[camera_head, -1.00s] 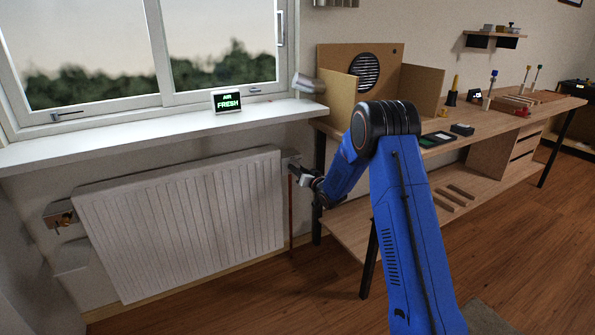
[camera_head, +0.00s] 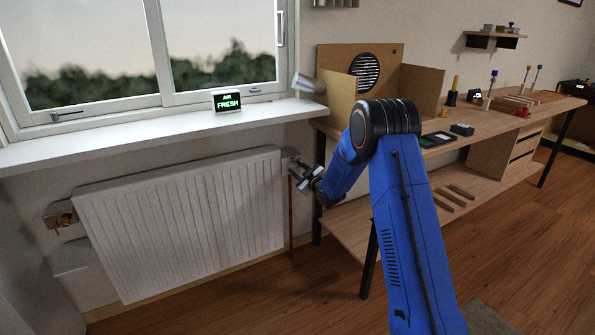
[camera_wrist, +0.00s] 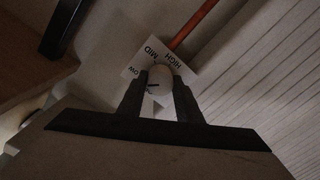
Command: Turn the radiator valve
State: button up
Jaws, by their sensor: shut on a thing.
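The white radiator (camera_head: 185,225) hangs under the window sill. Its valve is a white rounded knob (camera_wrist: 159,78) with a dark pointer line, in front of a white dial plate (camera_wrist: 133,70) marked with words such as MID and HIGH. My gripper (camera_wrist: 160,92) is shut on the knob, one dark finger on each side. In the head view my gripper (camera_head: 300,172) is at the radiator's upper right corner, where the knob is too small to make out. The pointer line lies toward the lower left in the wrist view, away from MID and HIGH.
A copper-coloured pipe (camera_wrist: 192,25) runs from the valve along the wall. A wooden workbench (camera_head: 470,150) with dark legs stands close on the right. The sill (camera_head: 150,132) above carries a small display (camera_head: 227,101) reading AIR FRESH. Floor is clear at the front right.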

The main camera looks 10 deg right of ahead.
jog(key=n, duration=0.6)
jog(key=shift+n+h, duration=0.3)
jog(key=shift+n, duration=0.1)
dwell(0.4)
jog(key=o, duration=1)
jog(key=shift+o, duration=0.2)
jog(key=shift+s, duration=0.1)
jog(key=f+v, duration=0.1)
jog(key=v, duration=1.6)
jog(key=shift+r, duration=0.35)
jog(key=shift+s, duration=0.15)
